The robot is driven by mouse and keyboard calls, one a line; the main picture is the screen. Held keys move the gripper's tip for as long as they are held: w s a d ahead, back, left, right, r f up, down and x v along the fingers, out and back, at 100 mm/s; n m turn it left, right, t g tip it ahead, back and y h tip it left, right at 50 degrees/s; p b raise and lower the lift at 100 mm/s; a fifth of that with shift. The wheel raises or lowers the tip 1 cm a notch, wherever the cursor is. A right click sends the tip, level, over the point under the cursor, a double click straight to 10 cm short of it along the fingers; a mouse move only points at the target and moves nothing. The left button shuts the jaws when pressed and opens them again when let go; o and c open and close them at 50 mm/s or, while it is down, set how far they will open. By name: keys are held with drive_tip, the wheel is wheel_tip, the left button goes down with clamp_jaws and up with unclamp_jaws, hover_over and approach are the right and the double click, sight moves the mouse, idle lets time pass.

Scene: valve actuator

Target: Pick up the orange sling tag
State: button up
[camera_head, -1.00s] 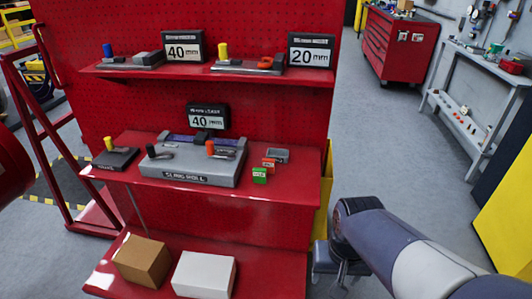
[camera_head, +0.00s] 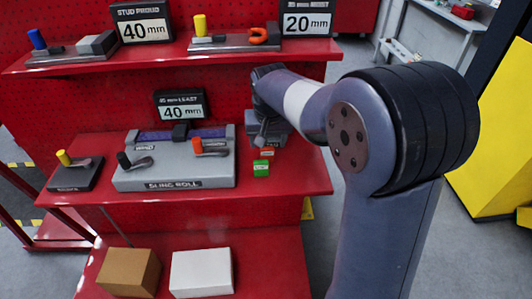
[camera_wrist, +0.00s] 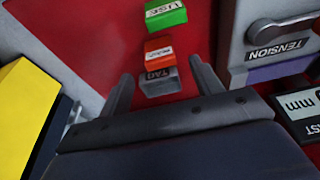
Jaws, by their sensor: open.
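The orange sling tag (camera_head: 266,152) is a small orange block with a white label on the red middle shelf. It sits just behind a green block (camera_head: 261,168) and below my gripper (camera_head: 268,138). In the wrist view the orange tag (camera_wrist: 158,48) lies ahead, between the lines of my open fingers (camera_wrist: 160,70), with the green block (camera_wrist: 165,14) beyond it. A grey piece marked TAG (camera_wrist: 158,84) shows on its near side. My jaws are empty. I cannot tell the height gap to the tag.
The grey sling roll unit (camera_head: 180,165) with its levers stands left of the tag. A 40 mm sign (camera_head: 181,105) stands behind it. The upper shelf (camera_head: 215,55) is above, close to my forearm. Two boxes sit on the lower shelf.

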sight(267, 148)
drive_tip(key=shift+p+x, duration=0.4)
drive_tip(key=shift+x, duration=2.7)
drive_tip(key=shift+c, duration=0.3)
drive_tip(key=c, duration=1.1)
drive_tip(key=shift+r, duration=0.15)
